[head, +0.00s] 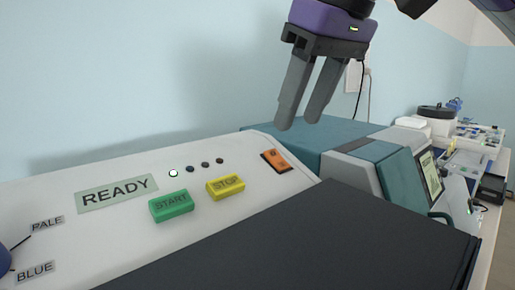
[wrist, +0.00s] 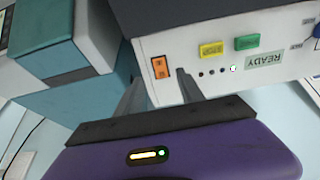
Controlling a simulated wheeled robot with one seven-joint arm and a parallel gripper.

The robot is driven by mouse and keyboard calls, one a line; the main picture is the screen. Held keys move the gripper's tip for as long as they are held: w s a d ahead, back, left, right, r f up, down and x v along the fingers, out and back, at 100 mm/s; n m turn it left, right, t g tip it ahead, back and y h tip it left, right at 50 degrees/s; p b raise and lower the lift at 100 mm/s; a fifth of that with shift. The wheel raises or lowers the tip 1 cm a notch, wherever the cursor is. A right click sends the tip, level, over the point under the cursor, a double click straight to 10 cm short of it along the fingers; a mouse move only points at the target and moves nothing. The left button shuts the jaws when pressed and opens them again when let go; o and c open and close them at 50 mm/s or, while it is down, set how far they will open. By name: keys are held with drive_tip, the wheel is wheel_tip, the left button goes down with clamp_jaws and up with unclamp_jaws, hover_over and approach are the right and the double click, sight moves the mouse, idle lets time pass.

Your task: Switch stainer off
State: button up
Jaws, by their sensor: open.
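The stainer (head: 120,215) has a white sloped panel. Its display (head: 116,194) reads READY, and the leftmost of several small lamps (head: 173,173) is lit. An orange rocker switch (head: 275,161) sits at the panel's right end; it also shows in the wrist view (wrist: 160,67). A green START button (head: 171,206) and a yellow STOP button (head: 226,187) lie to its left. My gripper (head: 299,125) is open and empty, fingers pointing down, above and slightly right of the switch in the head view. In the wrist view the switch appears between the fingertips (wrist: 158,83).
A teal and grey device (head: 380,170) with a screen stands right of the stainer. A dark flat cover (head: 300,235) lies in front of the panel. More bench equipment (head: 450,130) stands far right. A pale blue wall is behind.

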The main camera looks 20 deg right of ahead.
sight(281, 162)
drive_tip(key=x, duration=0.7)
drive_tip(key=shift+w+f+p, duration=0.1)
drive_tip(key=shift+f+p, duration=0.15)
drive_tip(key=shift+p, duration=0.05)
clamp_jaws()
